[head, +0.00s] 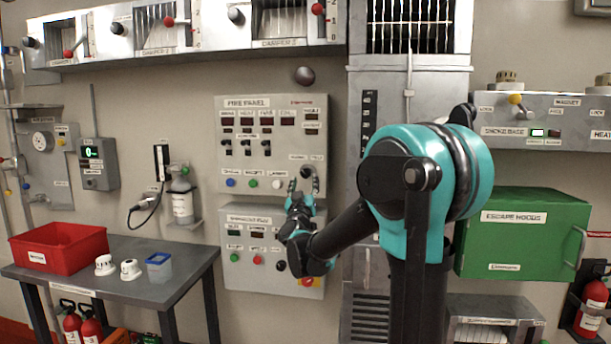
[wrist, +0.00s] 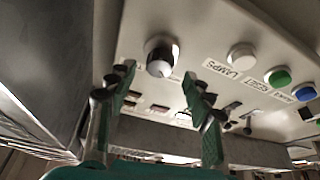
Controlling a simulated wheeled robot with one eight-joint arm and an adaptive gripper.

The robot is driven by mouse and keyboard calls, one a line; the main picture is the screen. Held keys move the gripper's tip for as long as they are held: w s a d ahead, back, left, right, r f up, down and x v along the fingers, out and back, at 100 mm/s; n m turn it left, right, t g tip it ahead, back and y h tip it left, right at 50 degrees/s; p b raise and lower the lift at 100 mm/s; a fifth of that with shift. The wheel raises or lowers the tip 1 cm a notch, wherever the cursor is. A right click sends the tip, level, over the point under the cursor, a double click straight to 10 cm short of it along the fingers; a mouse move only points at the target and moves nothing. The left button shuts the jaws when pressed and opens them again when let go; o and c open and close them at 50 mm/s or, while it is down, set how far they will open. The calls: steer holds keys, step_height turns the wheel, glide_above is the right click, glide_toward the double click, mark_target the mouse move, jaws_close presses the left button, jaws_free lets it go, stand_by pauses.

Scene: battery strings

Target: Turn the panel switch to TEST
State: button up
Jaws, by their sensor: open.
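The fire panel (head: 271,104) is a pale wall box with small displays, toggles and buttons. Its dark rotary switch (head: 306,172) sits at the lower right, under small labels I cannot read clearly. In the wrist view the switch (wrist: 160,56) is a round black knob with a white face or marking toward its lower edge. My gripper (head: 303,186) is open in front of it, and in the wrist view its teal fingers (wrist: 158,82) stand apart, one to either side just below the knob. The fingers do not appear to touch it. The knob's exact setting cannot be told.
White (wrist: 241,56), green (wrist: 278,77) and blue (wrist: 304,94) buttons lie beside the switch. A second panel (head: 245,220) sits below. A metal cabinet (head: 365,215) stands close on the right. A red bin (head: 60,250) is on the left table.

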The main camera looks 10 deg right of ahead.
mark_target(306, 174)
steer(key=shift+x, duration=2.55)
steer(key=shift+c, duration=0.6)
steer(key=c, duration=1)
steer(key=shift+c, duration=0.2)
